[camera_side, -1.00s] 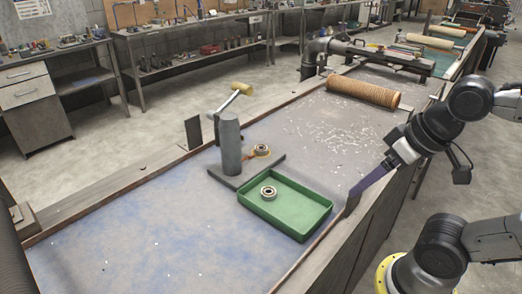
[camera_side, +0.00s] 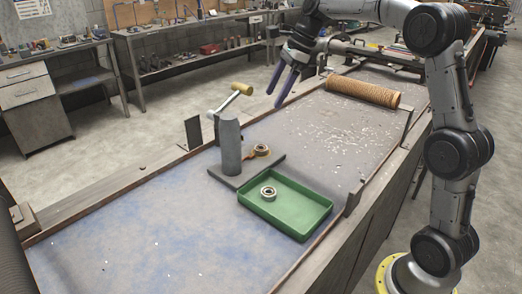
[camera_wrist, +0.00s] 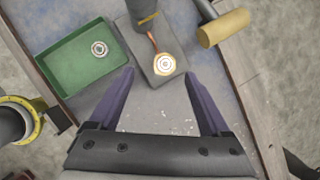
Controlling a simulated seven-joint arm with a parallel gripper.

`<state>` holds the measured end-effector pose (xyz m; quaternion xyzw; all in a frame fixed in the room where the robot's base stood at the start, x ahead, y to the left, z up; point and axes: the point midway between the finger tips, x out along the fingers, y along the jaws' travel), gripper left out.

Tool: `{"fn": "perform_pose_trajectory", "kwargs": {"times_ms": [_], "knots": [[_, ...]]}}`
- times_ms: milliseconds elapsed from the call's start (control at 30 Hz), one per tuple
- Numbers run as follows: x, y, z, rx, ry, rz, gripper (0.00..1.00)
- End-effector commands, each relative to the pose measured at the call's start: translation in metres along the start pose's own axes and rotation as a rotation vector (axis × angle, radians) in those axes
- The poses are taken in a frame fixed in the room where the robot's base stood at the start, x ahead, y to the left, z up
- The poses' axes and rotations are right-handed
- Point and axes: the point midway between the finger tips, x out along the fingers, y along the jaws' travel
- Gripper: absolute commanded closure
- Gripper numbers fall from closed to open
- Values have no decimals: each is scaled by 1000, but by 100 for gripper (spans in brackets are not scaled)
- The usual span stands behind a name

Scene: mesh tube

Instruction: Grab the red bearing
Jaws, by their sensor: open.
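The bearing with an orange-red rim (camera_side: 259,151) lies on the grey base plate (camera_side: 226,181) beside the upright grey post (camera_side: 230,146). It also shows in the wrist view (camera_wrist: 164,64), just beyond the fingertips and between their lines. My gripper (camera_side: 274,99) is open and empty, fingers pointing down, raised above and behind the bearing in the side view. In the wrist view its two purple fingers (camera_wrist: 159,76) are spread wide, with the bearing ahead of the gap.
A green tray (camera_side: 316,226) holds a silver bearing (camera_side: 268,192). A handle with a yellow grip (camera_side: 242,89) reaches out near the post. A ribbed brown roll (camera_side: 362,93) lies at the far end. The near left of the table is clear.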

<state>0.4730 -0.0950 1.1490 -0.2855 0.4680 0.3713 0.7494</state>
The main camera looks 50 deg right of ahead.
Motion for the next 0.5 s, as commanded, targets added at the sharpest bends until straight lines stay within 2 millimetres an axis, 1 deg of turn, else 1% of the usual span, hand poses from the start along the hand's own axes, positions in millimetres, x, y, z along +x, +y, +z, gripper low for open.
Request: {"fn": "perform_pose_trajectory", "kwargs": {"times_ms": [33, 67, 100, 200, 333, 500], "knots": [[12, -12, -13, 28, 5, 14, 19], [17, -16, -18, 39, 8, 22, 19], [24, -19, -26, 54, 13, 33, 19], [35, -23, -39, 80, 20, 53, 19], [47, -23, -43, 88, 21, 55, 19], [80, -21, -44, 86, 22, 57, 19]]}}
